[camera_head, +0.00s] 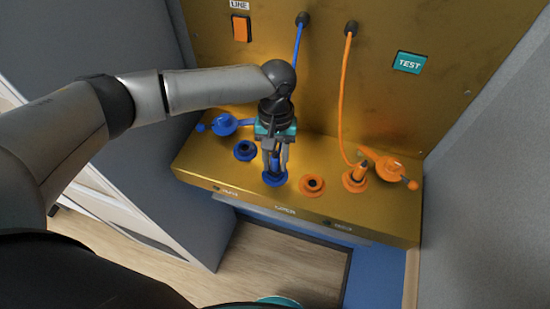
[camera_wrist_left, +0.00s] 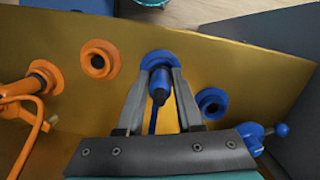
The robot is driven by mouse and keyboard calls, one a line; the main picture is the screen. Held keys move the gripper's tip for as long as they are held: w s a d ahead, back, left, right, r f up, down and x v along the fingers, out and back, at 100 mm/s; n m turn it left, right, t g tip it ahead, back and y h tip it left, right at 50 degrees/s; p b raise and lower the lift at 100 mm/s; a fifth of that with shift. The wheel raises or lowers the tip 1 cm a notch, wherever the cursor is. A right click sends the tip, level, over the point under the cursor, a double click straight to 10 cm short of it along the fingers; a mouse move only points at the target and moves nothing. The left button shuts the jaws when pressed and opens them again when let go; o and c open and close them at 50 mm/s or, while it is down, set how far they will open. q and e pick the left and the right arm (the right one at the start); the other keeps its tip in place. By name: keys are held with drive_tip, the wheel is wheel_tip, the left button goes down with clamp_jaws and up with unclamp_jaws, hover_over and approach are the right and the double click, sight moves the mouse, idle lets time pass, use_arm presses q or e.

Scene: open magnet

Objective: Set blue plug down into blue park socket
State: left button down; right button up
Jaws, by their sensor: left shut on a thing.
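My left gripper (camera_head: 276,166) points down and is shut on the blue plug (camera_wrist_left: 159,86), which has a dark sleeve and a blue cord. The plug is lined up with the front blue socket (camera_head: 275,179), whose ring shows behind it in the left wrist view (camera_wrist_left: 160,57). The plug's lower end meets or enters this ring; the fingers hide how deep it sits. A second blue socket (camera_head: 245,151) stands empty to the left, its dark hole open; it also shows in the left wrist view (camera_wrist_left: 212,103). I cannot read which is the park socket. My right gripper is not in view.
A blue lever cap (camera_head: 222,124) is at the ledge's left. An empty orange socket (camera_head: 312,185) is right of the gripper; beyond it an orange plug (camera_head: 361,171) stands in its socket beside an orange lever cap (camera_head: 390,169). Cords hang from the gold back panel (camera_head: 210,75).

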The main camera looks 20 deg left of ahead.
use_arm(q)
drive_tip(key=shift+f+p, duration=0.3)
drive_tip(key=shift+p, duration=0.05)
idle(0.5)
drive_tip(key=shift+c, duration=2.3)
unclamp_jaws()
